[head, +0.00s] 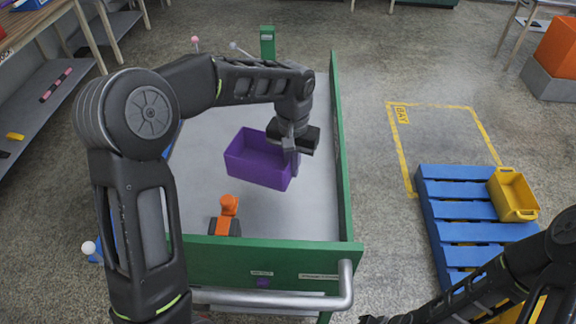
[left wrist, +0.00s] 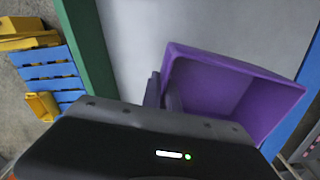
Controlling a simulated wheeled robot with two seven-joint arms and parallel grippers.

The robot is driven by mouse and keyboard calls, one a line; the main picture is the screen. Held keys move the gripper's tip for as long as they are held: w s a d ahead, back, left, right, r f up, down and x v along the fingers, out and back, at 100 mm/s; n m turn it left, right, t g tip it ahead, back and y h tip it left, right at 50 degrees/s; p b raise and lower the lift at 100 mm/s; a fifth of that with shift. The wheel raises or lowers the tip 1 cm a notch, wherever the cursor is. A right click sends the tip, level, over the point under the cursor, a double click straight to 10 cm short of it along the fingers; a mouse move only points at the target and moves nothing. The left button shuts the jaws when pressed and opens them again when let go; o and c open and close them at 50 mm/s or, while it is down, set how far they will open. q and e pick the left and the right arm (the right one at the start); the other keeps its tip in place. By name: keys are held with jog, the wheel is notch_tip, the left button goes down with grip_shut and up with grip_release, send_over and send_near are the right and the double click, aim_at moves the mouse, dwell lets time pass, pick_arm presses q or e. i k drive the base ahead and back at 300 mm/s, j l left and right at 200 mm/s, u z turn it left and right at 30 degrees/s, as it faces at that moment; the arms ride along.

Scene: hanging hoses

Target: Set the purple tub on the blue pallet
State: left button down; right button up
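The purple tub (head: 258,160) is over the grey bed of a green-walled cart, open side up and empty as far as I see. My left gripper (head: 293,160) is at its right wall. In the left wrist view the fingers (left wrist: 162,95) sit close together, one on each side of the wall of the tub (left wrist: 225,90), and look shut on it. I cannot tell whether the tub rests on the bed. The blue pallet (head: 464,232) is on the floor at right, also in the left wrist view (left wrist: 48,72). My right gripper is barely visible at the bottom edge (head: 374,319).
A yellow bin (head: 513,195) stands on the pallet's right side. The cart's green wall (head: 342,150) lies between tub and pallet. An orange-and-dark object (head: 227,215) is on the bed near the tub. A yellow floor outline (head: 404,155) is behind the pallet.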

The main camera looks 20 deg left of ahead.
aim_at(488, 258)
jog(key=k+l+z, duration=0.1)
jog(key=l+z, duration=0.15)
jog(key=z, duration=0.2)
jog(key=k+l+z, duration=0.1)
jog(key=l+z, duration=0.15)
jog(key=z, duration=0.15)
jog(key=l+z, duration=0.15)
jog(key=z, duration=0.2)
jog(key=l+z, duration=0.15)
jog(key=z, duration=0.2)
jog(key=i+l+z, duration=0.1)
jog(key=z, duration=0.25)
jog(key=i+l+u, duration=0.1)
jog(key=i+u, duration=0.15)
jog(key=i+l+u, duration=0.1)
jog(key=i+u, duration=0.75)
jog(key=i+j+z, duration=0.3)
jog(key=z, duration=0.2)
jog(key=i+j+z, duration=0.25)
jog(key=j+z, duration=0.2)
jog(key=i+j+z, duration=0.2)
jog(key=j+z, duration=0.3)
